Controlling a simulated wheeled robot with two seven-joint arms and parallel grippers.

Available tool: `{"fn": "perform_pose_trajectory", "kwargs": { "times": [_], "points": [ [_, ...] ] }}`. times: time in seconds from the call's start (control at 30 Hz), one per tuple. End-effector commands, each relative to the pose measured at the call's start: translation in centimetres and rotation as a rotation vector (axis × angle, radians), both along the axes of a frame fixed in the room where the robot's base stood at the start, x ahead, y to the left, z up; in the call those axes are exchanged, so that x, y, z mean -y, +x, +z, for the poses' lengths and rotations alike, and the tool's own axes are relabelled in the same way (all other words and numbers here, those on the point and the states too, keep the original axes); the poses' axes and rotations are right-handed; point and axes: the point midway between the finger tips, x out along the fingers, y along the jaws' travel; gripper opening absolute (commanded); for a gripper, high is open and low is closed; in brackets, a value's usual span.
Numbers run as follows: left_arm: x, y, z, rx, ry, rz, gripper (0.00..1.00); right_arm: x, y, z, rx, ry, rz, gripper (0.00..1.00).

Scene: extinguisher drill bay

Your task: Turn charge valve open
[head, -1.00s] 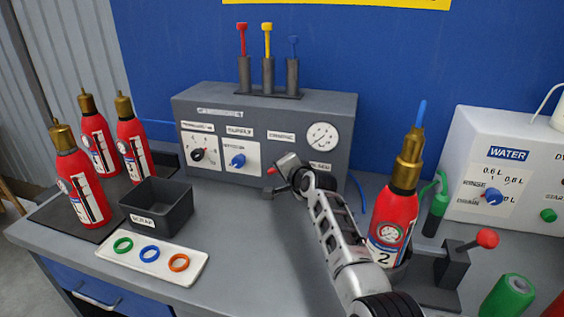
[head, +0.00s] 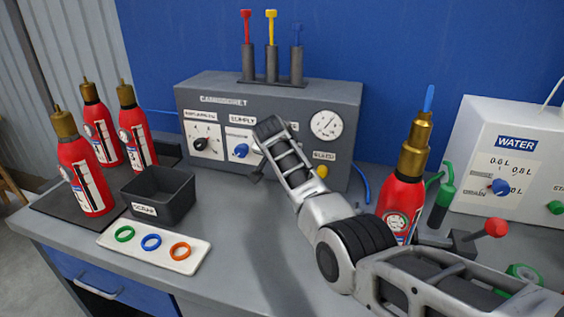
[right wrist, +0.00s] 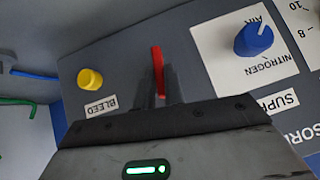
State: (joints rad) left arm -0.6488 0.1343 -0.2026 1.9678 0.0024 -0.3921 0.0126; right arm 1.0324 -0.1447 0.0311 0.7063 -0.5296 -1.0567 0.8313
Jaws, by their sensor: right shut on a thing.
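The charge cabinet (head: 220,91) stands at the back of the bench in the head view. A thin red handle, which I take to be the charge valve's (right wrist: 157,58), stands out from its front in the right wrist view, between the yellow bleed button (right wrist: 90,79) and the blue supply knob (right wrist: 254,39). My right gripper (right wrist: 158,88) is shut on this red handle. In the head view my right arm hides the handle and the fingertips. My left gripper is in neither view.
A red extinguisher with a brass top (head: 401,195) stands close to the right of my right arm. The white water unit (head: 480,125) is at the far right. A dark bin (head: 157,211) and a ring tray (head: 188,262) lie at left.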

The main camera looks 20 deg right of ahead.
Motion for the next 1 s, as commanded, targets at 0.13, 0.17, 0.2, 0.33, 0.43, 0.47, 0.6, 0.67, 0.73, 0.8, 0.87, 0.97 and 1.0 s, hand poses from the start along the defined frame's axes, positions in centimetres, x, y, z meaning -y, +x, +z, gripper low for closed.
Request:
{"fn": "perform_pose_trajectory", "kwargs": {
  "times": [0.13, 0.17, 0.2, 0.33, 0.43, 0.47, 0.6, 0.67, 0.73, 0.8, 0.87, 0.97, 1.0],
  "points": [
    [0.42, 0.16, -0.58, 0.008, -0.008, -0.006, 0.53, -0.12, 0.12, -0.28, -0.045, -0.070, 0.000, 0.00],
    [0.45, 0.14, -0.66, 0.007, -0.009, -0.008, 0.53, -0.12, 0.13, -0.25, -0.053, -0.080, 0.001, 0.00],
    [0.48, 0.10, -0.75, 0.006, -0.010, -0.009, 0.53, -0.14, 0.13, -0.24, -0.061, -0.092, 0.000, 0.00],
    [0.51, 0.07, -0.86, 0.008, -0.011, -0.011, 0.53, -0.17, 0.16, -0.16, -0.083, -0.125, 0.000, 0.00],
    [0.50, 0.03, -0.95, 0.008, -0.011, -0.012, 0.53, -0.19, 0.16, -0.10, -0.094, -0.138, 0.000, 0.00],
    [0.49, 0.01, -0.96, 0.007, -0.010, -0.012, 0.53, -0.20, 0.16, -0.08, -0.096, -0.142, 0.000, 0.00],
    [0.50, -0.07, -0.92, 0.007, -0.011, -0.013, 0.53, -0.21, 0.13, -0.10, -0.101, -0.148, 0.000, 0.00],
    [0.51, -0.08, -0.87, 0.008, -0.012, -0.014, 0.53, -0.21, 0.12, -0.10, -0.102, -0.148, 0.000, 0.00],
    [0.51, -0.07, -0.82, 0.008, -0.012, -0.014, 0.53, -0.21, 0.12, -0.10, -0.103, -0.148, 0.001, 0.00],
    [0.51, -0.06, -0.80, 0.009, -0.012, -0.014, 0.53, -0.21, 0.11, -0.10, -0.103, -0.148, 0.001, 0.00],
    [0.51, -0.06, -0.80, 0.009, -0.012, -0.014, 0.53, -0.22, 0.11, -0.12, -0.103, -0.148, 0.001, 0.00],
    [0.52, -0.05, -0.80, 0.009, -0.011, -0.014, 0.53, -0.22, 0.11, -0.12, -0.102, -0.148, 0.000, 0.25],
    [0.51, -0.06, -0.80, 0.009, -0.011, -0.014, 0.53, -0.22, 0.11, -0.12, -0.102, -0.148, 0.000, 0.33]
  ]
}}
